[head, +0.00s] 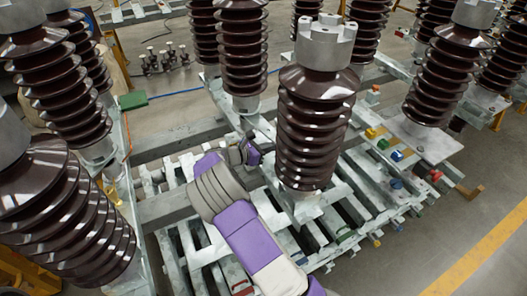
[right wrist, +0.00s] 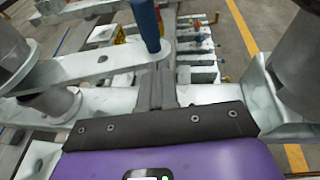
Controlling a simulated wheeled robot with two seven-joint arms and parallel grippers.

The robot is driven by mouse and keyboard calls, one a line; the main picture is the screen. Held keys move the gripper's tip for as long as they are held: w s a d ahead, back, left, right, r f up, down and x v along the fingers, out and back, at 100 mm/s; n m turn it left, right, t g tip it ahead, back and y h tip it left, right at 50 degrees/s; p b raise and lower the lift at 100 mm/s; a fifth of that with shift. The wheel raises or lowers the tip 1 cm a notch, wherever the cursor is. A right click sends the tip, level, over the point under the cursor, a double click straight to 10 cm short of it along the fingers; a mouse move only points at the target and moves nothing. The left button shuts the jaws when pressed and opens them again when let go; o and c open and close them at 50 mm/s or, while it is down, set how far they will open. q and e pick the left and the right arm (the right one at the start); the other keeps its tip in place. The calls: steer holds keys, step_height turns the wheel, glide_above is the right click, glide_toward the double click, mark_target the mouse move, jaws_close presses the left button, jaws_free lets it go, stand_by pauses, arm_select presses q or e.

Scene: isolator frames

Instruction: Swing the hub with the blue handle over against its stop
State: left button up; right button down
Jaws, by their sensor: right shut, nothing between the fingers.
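The blue handle (right wrist: 147,25) stands upright in the right wrist view, just beyond my right fingertips. Its lower end meets the end of a pale flat metal bar (right wrist: 80,70) that runs left over a grey round post (right wrist: 50,105); this looks like the hub's arm. My right gripper (right wrist: 157,72) is shut and empty, with its fingertips close to the handle's foot; I cannot tell if they touch. In the head view my right gripper (head: 252,152) is beside the middle insulator, and I cannot make out the handle there. The stop is not clearly seen. My left gripper is not in view.
Tall brown ribbed insulators (head: 318,115) stand close around my right arm, with more at the left (head: 55,210). Slatted metal frames (head: 180,250) lie below. Small coloured blocks, including a blue one (head: 397,155), sit at the right. Open floor (head: 470,240) lies at the far right.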

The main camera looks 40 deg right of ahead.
stand_by(0.3)
steer(key=d, duration=0.2)
steer(key=d+p, duration=0.1)
steer(key=d, duration=0.1)
steer(key=s+d+p, duration=0.1)
steer(key=d, duration=0.1)
steer(key=shift+d+r, duration=0.1)
steer(key=w+d+n+t+p, duration=0.1)
steer(key=w+d, duration=0.1)
steer(key=d, duration=0.7)
steer(key=shift+w+d+t, duration=0.15)
steer(key=shift+t, duration=0.25)
steer(key=shift+r, duration=0.1)
